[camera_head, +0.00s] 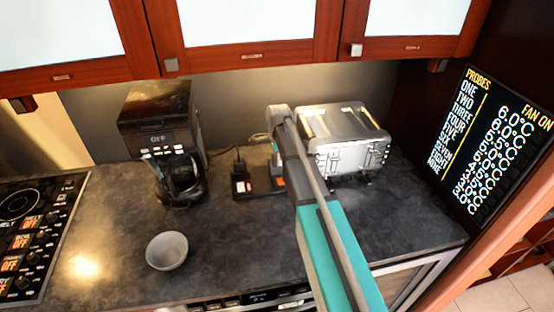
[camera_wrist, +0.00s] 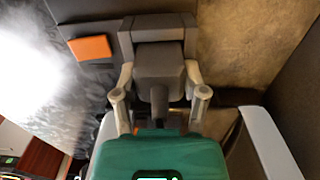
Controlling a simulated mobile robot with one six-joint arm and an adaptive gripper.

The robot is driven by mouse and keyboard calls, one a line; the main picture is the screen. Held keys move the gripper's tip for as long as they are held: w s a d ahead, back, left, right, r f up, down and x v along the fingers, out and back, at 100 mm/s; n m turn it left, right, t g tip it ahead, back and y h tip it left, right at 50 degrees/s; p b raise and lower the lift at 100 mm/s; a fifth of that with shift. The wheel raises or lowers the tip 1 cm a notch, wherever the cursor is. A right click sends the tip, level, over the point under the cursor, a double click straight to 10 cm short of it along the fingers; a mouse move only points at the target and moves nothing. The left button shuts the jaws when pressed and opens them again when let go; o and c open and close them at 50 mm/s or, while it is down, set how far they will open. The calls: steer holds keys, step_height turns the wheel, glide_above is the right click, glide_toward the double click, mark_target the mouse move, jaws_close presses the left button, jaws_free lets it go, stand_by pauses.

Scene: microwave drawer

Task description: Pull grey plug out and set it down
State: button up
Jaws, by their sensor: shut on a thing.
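The grey plug (camera_wrist: 158,62) shows in the wrist view as a dark grey block with a narrow stem toward my palm. My gripper (camera_wrist: 158,78) has one finger on each side of it and is shut on it. Behind the plug is a wider grey block (camera_wrist: 150,28) by the dark power strip (camera_wrist: 95,12). I cannot tell whether the plug is still seated there. In the head view the power strip (camera_head: 262,192) lies on the counter between coffee maker and toaster. My arm hides the plug and gripper tips there.
The toaster (camera_head: 345,140) stands close to the right of my arm. The coffee maker (camera_head: 160,125) is to the left, with a grey bowl (camera_head: 167,250) in front of it. The dark counter (camera_head: 235,240) is clear right of the bowl. Cabinets (camera_head: 245,45) hang above.

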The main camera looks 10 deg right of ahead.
steer(key=shift+r+p, duration=1.05)
steer(key=shift+r, duration=0.15)
steer(key=s+r+p, duration=1)
steer(key=s, duration=0.4)
steer(key=shift+r, duration=0.25)
steer(key=shift+f, duration=0.2)
step_height(320, 180, down, 9)
steer(key=b, duration=0.9)
steer(key=shift+s+f, duration=0.1)
steer(key=shift+s, duration=0.05)
